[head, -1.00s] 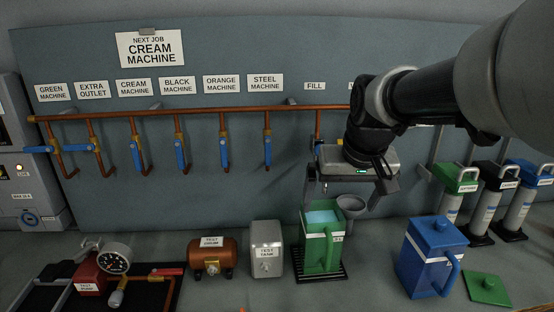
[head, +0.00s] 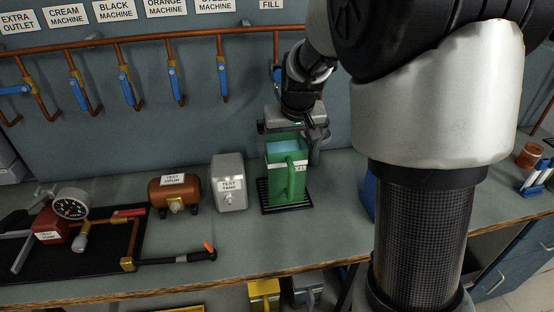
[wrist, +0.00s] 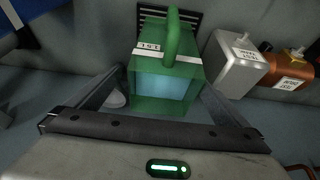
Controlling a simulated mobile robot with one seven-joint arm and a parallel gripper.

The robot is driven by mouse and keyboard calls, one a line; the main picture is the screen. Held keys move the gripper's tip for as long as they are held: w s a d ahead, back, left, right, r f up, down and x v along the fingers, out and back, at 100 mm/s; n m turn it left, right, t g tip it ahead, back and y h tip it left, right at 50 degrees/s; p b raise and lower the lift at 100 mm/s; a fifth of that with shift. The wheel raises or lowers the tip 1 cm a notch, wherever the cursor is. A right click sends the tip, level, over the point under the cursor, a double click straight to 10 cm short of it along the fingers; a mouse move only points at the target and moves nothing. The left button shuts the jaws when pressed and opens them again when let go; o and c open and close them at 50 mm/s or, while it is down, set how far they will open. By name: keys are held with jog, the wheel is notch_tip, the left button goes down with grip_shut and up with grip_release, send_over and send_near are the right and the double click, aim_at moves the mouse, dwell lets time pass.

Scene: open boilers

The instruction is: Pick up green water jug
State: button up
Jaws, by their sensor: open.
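The green water jug (head: 275,180) stands upright on a black slatted grate (head: 265,204), open at the top with light blue water inside. Its handle faces the head camera. In the wrist view the jug (wrist: 150,105) shows from above, its handle pointing to the top of the picture. My gripper (head: 292,135) is open at the far side of the jug, low near its rim. In the wrist view my gripper (wrist: 166,88) has one finger to the left and one to the right of the jug. Whether either finger touches it I cannot tell.
A silver test tank (head: 229,185) and a copper test drum (head: 174,193) stand left of the jug. A blue jug (head: 369,192) is mostly hidden behind my arm. Copper pipes (head: 150,47) run along the wall. The counter in front of the jug is clear.

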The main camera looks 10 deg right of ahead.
aim_at(285, 173)
jog(key=shift+s+a+x, duration=0.1)
jog(key=shift+x, duration=0.95)
jog(key=shift+s+a+x, duration=0.1)
jog(key=shift+a+x, duration=0.05)
jog(key=shift+x, duration=0.85)
jog(key=shift+s+a+x, duration=0.1)
jog(key=shift+x, duration=0.95)
jog(key=shift+f, duration=0.15)
jog(key=shift+c, duration=0.3)
jog(key=c, duration=1.1)
jog(key=shift+w+r, duration=0.15)
jog(key=shift+r, duration=0.1)
jog(key=shift+c, duration=0.5)
